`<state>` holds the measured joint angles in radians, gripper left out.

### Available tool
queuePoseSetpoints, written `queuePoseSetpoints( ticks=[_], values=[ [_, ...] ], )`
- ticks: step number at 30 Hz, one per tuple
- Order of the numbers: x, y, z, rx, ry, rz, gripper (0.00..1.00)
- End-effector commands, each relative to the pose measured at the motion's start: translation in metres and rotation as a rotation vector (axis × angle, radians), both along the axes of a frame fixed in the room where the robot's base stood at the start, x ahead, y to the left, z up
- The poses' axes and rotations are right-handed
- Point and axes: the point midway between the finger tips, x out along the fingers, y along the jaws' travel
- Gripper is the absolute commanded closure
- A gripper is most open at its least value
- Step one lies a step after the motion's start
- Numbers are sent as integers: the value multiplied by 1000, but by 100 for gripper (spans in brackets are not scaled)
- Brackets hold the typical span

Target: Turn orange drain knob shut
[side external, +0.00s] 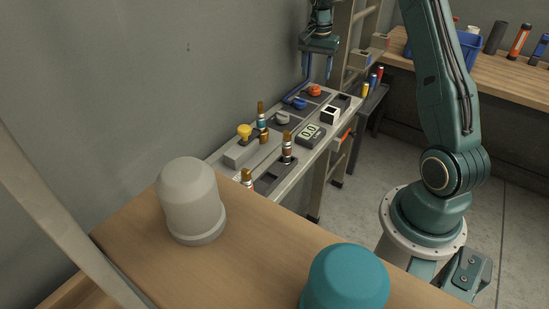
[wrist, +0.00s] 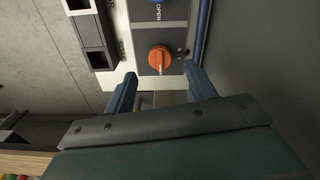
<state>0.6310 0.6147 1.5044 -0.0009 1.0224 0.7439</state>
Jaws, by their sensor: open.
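The orange drain knob (wrist: 159,58) sits on a dark panel in the wrist view, with small markings beside it. In the side view the orange knob (side external: 314,90) is at the far end of the bench panel. My gripper (wrist: 162,85) is open, its two blue fingers apart. In the wrist view the knob appears beyond the fingertips, roughly centred between them, and no contact shows. In the side view my gripper (side external: 318,50) hangs above the knob, apart from it.
A blue knob (side external: 299,103) and a grey knob (side external: 281,118) stand near the orange one. A blue hose (wrist: 204,30) runs along the panel's right edge, beside the wall (wrist: 265,60).

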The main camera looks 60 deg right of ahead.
Motion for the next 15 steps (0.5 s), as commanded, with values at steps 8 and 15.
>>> queuePoseSetpoints(
  ticks=[8, 15],
  values=[
    [0, 0, -39, 2, 1, 0, 44],
    [0, 0, -55, 2, 1, 0, 44]
  ],
)
